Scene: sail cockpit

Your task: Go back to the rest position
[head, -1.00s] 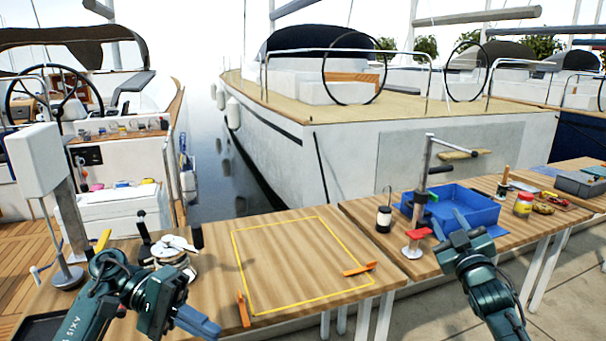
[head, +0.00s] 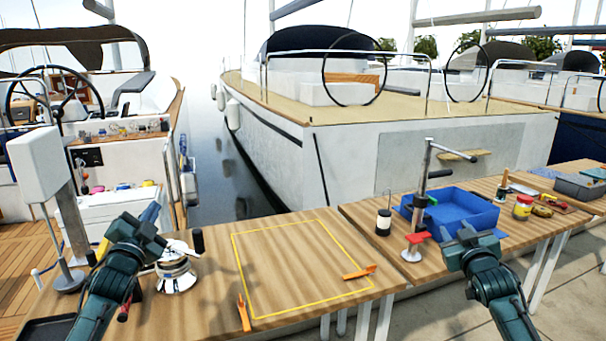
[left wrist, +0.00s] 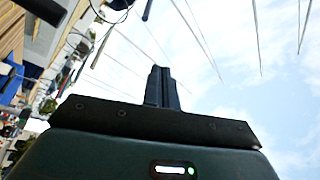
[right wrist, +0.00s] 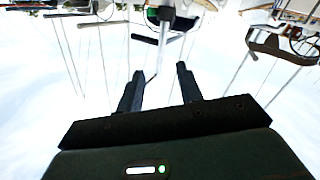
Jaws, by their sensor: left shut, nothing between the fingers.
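My left gripper (head: 152,212) is raised at the left of the head view, in front of the winch (head: 176,274), part of which it hides. In the left wrist view its fingers (left wrist: 160,72) are together with nothing between them, pointing up at sky and masts. My right gripper (head: 457,231) is raised in front of the blue bin (head: 470,207), overlapping its lower edge in the head view. In the right wrist view its two fingers (right wrist: 160,72) stand apart and empty.
A yellow-outlined square (head: 300,268) on the wooden table is bare except for orange clips (head: 243,313) at its edges. A grey post (head: 70,225) rises at far left.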

